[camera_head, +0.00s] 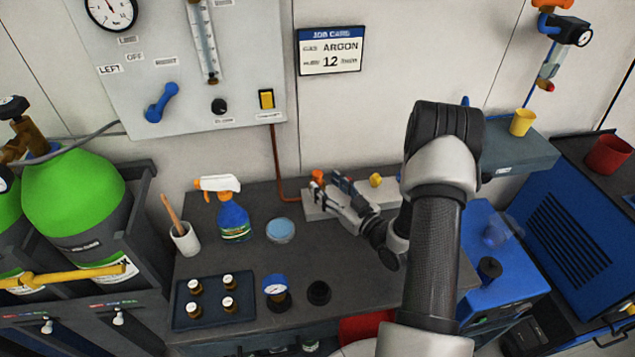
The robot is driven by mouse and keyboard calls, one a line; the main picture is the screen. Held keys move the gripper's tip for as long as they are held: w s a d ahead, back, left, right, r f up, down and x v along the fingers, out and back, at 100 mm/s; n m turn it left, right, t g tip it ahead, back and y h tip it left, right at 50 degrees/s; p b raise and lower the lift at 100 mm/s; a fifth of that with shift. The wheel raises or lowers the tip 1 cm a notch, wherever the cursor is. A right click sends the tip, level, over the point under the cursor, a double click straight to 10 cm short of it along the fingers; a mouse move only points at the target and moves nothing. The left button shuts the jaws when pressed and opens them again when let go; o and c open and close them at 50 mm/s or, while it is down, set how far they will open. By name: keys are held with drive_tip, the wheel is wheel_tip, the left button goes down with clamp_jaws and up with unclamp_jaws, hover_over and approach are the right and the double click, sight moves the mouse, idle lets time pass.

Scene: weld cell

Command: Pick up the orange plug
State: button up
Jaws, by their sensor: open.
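The orange plug (318,175) shows as a small orange shape at the left end of a light grey block (312,207) at the back of the dark workbench (255,260). My gripper (327,186) reaches in from the right and is open. Its fingertips are close to the plug and partly cover it. I cannot tell whether they touch it or whether the plug lies between them.
A yellow plug (375,180) sits on the block, right of my gripper. Left are a spray bottle (233,220), a round blue-topped dish (281,230) and a brush cup (185,238). Nearer are a vial tray (207,318), a gauge (275,287) and a black ring (319,292).

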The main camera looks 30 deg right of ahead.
sight(320, 179)
drive_tip(key=w, duration=0.2)
drive_tip(key=w+a, duration=0.1)
drive_tip(key=w, duration=0.2)
drive_tip(key=shift+b, duration=0.4)
drive_tip(key=shift+c, duration=0.6)
drive_tip(key=c, duration=0.9)
